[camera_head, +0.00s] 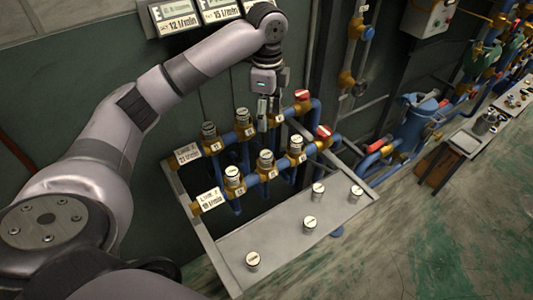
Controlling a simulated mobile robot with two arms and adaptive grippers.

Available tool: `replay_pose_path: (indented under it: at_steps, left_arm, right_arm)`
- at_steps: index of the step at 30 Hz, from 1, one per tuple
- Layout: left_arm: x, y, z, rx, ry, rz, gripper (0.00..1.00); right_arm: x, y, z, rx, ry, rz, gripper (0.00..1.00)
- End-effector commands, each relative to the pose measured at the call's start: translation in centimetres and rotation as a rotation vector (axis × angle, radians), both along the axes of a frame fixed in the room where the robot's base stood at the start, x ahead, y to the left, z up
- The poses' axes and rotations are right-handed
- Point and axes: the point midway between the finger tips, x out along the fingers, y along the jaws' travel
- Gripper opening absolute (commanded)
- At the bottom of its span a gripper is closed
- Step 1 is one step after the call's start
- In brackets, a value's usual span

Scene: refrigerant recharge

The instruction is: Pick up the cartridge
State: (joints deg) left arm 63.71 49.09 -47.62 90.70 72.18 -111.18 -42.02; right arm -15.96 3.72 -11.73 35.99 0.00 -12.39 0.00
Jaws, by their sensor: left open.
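My left gripper (269,112) points down over the right part of the upper pipe row, with its fingers apart. Small white-topped cylinders, which look like the cartridges, stand upright in two places. Several stand loose on the grey metal table, one at the near left (252,260), one near the middle (310,224) and two toward the far right. Others sit in the brass fittings of the pipe rows, such as the upper-row cartridge (242,117) just left of my gripper. I cannot tell whether a cartridge is between the fingers. My right gripper is out of view.
Two blue pipe rows with brass fittings, red valve handles and flow labels (208,200) stand behind the grey table (275,243). Flow signs (175,15) hang on the dark wall. A blue tank (415,122) and a side table (465,142) stand right. Green-stained floor lies clear at the right.

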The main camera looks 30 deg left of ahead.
Motion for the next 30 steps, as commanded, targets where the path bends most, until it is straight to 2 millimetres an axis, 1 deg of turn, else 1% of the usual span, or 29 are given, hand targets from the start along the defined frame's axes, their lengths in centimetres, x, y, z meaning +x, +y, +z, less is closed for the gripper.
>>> replay_pose_path:
  at_steps: [1,3,6,8,9,11,12,16,19,24,27,30]
  left_arm:
    - [-0.1,0.0,-1.1,0.001,0.007,0.0,0.54]
    - [-0.2,0.0,-2.7,0.001,0.005,0.0,0.54]
    - [-0.2,0.0,-4.9,0.002,0.006,0.001,0.54]
    - [-0.2,0.0,-6.1,0.001,0.005,0.001,0.54]
    - [-0.2,0.0,-6.8,0.001,0.004,0.0,0.54]
    - [-0.1,0.0,-7.7,0.0,0.002,0.0,0.54]
    - [-0.1,-0.1,-8.3,0.0,0.002,0.0,0.54]
    - [-0.1,-0.1,-9.2,0.0,0.0,0.0,0.54]
    - [-0.2,-0.1,-9.8,0.0,0.001,0.0,0.54]
    - [-0.9,-0.3,-12.1,0.001,0.004,0.0,0.54]
    - [-0.9,-0.3,-13.6,0.001,0.001,0.001,0.54]
    - [-0.8,-0.3,-14.4,0.001,-0.001,0.0,0.54]
  right_arm:
    - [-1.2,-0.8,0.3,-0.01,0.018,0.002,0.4]
    - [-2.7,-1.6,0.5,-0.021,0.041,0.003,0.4]
    - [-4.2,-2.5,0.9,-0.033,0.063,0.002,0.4]
    - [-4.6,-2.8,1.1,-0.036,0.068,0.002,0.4]
    - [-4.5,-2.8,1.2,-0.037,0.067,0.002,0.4]
    - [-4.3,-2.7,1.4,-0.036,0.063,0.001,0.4]
    - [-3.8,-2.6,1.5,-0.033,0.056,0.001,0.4]
    - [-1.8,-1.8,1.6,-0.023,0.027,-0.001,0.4]
    - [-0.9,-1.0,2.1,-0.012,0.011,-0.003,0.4]
    - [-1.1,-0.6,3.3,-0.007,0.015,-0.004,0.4]
    - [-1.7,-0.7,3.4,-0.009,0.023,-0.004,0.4]
    - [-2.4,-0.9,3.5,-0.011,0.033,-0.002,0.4]
